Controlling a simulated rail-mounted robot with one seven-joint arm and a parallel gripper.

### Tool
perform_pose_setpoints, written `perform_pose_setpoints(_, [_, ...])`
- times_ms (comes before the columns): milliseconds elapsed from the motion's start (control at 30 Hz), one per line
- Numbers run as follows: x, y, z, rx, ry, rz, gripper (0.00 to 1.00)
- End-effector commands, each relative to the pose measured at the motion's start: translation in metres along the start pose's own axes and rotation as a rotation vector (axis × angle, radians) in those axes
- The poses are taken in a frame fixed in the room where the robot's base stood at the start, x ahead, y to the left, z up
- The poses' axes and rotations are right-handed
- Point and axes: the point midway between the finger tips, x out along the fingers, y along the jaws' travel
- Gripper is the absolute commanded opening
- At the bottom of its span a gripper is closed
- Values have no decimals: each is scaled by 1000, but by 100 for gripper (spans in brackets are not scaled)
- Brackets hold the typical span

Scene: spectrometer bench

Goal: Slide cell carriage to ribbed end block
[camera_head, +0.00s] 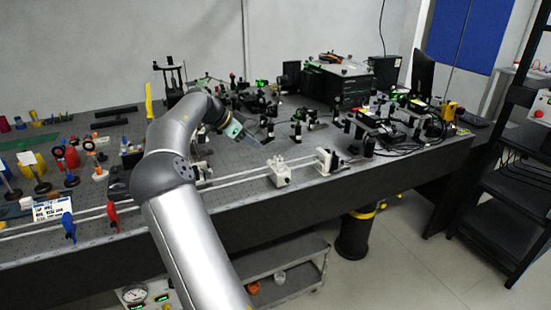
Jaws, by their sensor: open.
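A small white block with a knob on top, which looks like the cell carriage (280,175), sits on a pair of pale rails (235,180) along the bench's front edge. A white upright block (325,162) stands to its right at the rails' right part. Ribs cannot be made out on either block at this size. My gripper (256,139) is open and empty, above the bench, behind and up-left of the carriage, apart from it.
Optical mounts (297,125) crowd the bench behind the rails. A black instrument box (335,85) stands at the back. Red (112,217) and blue (69,228) paddle-shaped parts stand by the rails at left. Bench surface near the carriage looks clear.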

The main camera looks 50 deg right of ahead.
Motion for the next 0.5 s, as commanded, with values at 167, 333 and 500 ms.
perform_pose_setpoints(167, [41, 1, -1, -2, 0, 5, 45])
perform_pose_setpoints(333, [78, 1, -1, -2, -1, 4, 45])
perform_pose_setpoints(500, [109, 1, 0, -2, -2, 3, 45])
